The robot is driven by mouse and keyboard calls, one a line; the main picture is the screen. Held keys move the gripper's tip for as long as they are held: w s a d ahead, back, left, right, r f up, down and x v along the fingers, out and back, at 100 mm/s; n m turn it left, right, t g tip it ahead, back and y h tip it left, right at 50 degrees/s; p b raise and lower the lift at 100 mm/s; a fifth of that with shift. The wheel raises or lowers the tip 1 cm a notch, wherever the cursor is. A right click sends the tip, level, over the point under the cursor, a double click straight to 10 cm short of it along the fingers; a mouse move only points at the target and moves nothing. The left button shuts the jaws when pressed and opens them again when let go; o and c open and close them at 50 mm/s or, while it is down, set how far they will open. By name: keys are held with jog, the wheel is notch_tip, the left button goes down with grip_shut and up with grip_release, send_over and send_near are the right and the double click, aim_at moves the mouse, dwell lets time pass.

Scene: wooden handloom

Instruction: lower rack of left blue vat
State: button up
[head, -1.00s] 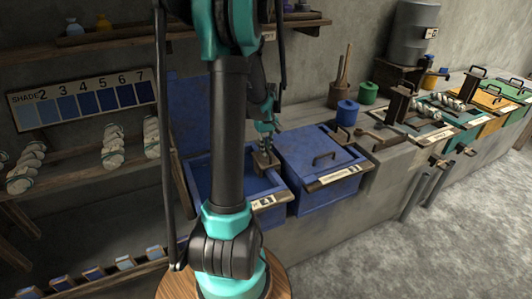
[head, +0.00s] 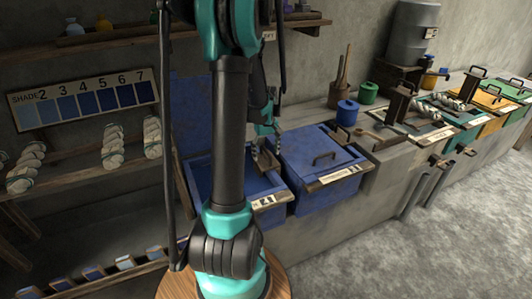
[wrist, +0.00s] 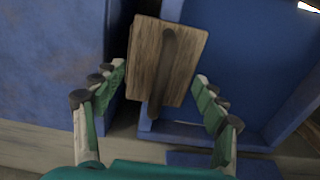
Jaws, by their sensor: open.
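The left blue vat (head: 200,181) stands uncovered behind my arm in the head view, its raised lid (head: 188,105) at the back. Its blue rim and inner wall (wrist: 235,50) fill the right of the wrist view. A wooden rack piece (wrist: 147,60) with a dark bar along it lies over the vat's edge, and shows small in the head view (head: 267,160). My gripper (wrist: 160,80) is open, one finger on each side of the wooden piece, with visible gaps. It also shows in the head view (head: 265,138). The vat's inside is mostly hidden by my arm.
A second blue vat with a shut lid (head: 340,160) stands close on the right. Further right are more vats with skeins. Left are a shade board (head: 85,102) and shelved skeins (head: 112,148).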

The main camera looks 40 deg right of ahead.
jog(key=shift+o, duration=1)
jog(key=shift+r, duration=0.1)
jog(key=shift+r, duration=3.4)
